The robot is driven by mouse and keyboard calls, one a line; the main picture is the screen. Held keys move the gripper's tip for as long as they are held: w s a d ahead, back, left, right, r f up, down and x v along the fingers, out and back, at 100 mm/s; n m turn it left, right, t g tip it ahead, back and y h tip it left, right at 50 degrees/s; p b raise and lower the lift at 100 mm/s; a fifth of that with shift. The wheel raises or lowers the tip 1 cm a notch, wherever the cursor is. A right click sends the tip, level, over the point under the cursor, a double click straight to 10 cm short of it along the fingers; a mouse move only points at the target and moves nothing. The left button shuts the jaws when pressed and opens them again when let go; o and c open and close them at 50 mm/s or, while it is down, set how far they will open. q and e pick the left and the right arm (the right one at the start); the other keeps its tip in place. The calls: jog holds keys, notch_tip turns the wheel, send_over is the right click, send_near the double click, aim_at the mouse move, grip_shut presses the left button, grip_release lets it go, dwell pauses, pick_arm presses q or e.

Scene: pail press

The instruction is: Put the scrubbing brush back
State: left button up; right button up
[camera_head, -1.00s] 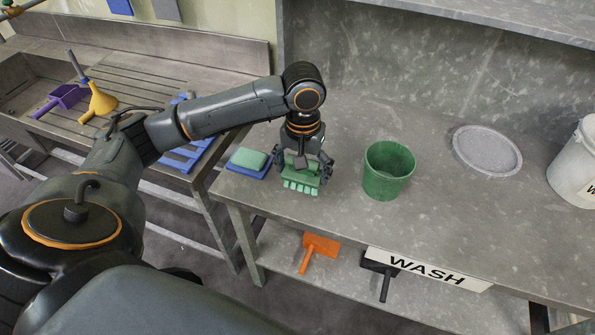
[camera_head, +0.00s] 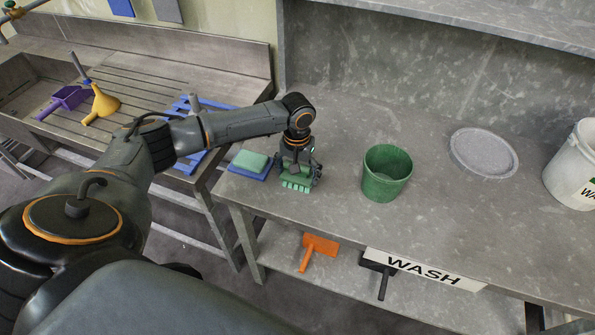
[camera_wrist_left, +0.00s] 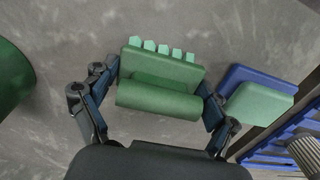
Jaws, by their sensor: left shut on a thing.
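The green scrubbing brush (camera_head: 296,178) is at the front left part of the grey worktop, with its pale green bristle tufts toward the front edge. My left gripper (camera_head: 299,172) reaches down over it and is shut on it. In the left wrist view the brush (camera_wrist_left: 160,82) lies between the two fingers of my left gripper (camera_wrist_left: 158,98), one finger at each end. I cannot tell whether the brush touches the worktop. My right gripper is not in view.
A light green sponge (camera_head: 250,160) lies on a blue pad (camera_head: 262,174) just left of the brush. A green pail (camera_head: 387,173) stands to the right. Farther right are a grey round lid (camera_head: 484,152) and a white bucket (camera_head: 574,165). The worktop's front middle is clear.

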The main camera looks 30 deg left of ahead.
pick_arm(q)
jog(key=o, duration=0.8)
notch_tip(320, 180, up, 12)
jog(key=shift+b, duration=1)
